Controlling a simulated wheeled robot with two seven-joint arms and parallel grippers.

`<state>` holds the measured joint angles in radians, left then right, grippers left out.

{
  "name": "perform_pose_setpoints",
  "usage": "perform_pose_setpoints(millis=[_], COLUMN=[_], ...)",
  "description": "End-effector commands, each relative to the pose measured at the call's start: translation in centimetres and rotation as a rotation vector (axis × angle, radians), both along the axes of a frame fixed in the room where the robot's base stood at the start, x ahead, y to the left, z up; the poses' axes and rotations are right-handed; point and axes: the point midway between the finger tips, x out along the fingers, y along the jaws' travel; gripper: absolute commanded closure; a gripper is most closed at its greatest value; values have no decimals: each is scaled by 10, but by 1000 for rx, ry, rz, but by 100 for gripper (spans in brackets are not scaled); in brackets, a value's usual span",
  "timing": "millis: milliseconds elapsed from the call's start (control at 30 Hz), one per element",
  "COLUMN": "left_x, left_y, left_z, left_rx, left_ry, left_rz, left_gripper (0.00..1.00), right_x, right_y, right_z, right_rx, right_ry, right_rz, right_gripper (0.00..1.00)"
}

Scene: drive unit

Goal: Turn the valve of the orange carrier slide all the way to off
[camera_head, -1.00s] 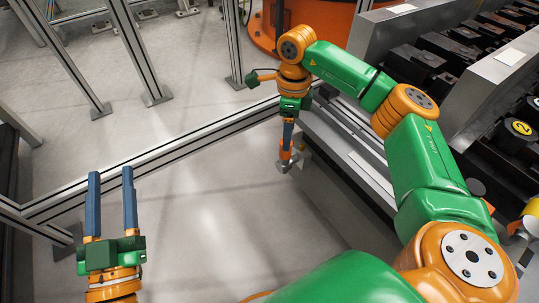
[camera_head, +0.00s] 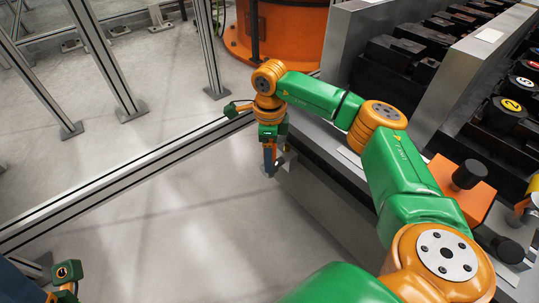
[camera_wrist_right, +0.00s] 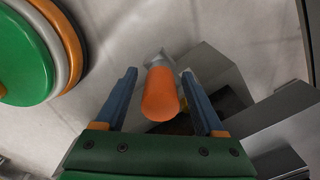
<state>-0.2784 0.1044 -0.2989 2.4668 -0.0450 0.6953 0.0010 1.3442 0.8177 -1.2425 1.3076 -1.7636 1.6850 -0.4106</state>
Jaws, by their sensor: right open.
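My right gripper (camera_head: 270,167) points down beside the end of the grey machine ledge in the head view. In the right wrist view its blue fingers (camera_wrist_right: 162,100) are open. A rounded orange handle (camera_wrist_right: 161,94) on a grey metal fitting (camera_wrist_right: 158,58) lies between them, with gaps visible at both sides. It looks like the valve handle, but its link to the slide is not shown. In the head view the gripper mostly hides it. An orange block with a black knob (camera_head: 467,186) sits beside my right arm. My left gripper (camera_head: 65,275) is partly cut off at the lower left.
The grey ledge (camera_head: 325,150) and rows of dark machine parts (camera_head: 485,125) fill the right side. A metal frame rail (camera_head: 120,180) crosses the floor at the left. An orange round base (camera_head: 285,30) stands behind. The floor (camera_head: 190,235) between is clear.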

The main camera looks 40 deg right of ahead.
Motion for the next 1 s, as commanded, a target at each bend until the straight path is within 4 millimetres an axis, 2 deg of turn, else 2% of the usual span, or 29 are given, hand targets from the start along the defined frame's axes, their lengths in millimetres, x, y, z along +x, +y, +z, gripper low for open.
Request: perform_pose_setpoints(millis=[100,133,300,367,400,1000], left_x=[0,0,0,0,0,0], left_y=[0,0,0,0,0,0], left_z=[1,1,0,0,0,0], left_rx=[0,0,1,1,1,1], left_ry=[1,1,2,2,2,3], left_rz=[0,0,0,0,0,0], left_gripper=[50,50,50,50,50,50], right_x=[0,0,0,0,0,0], right_y=[0,0,0,0,0,0], right_z=[1,1,1,1,1,1], right_rx=[0,0,0,0,0,1], right_ry=[0,0,0,0,0,-1], right_rz=[0,0,0,0,0,0], right_gripper=[29,35,81,97,100,100])
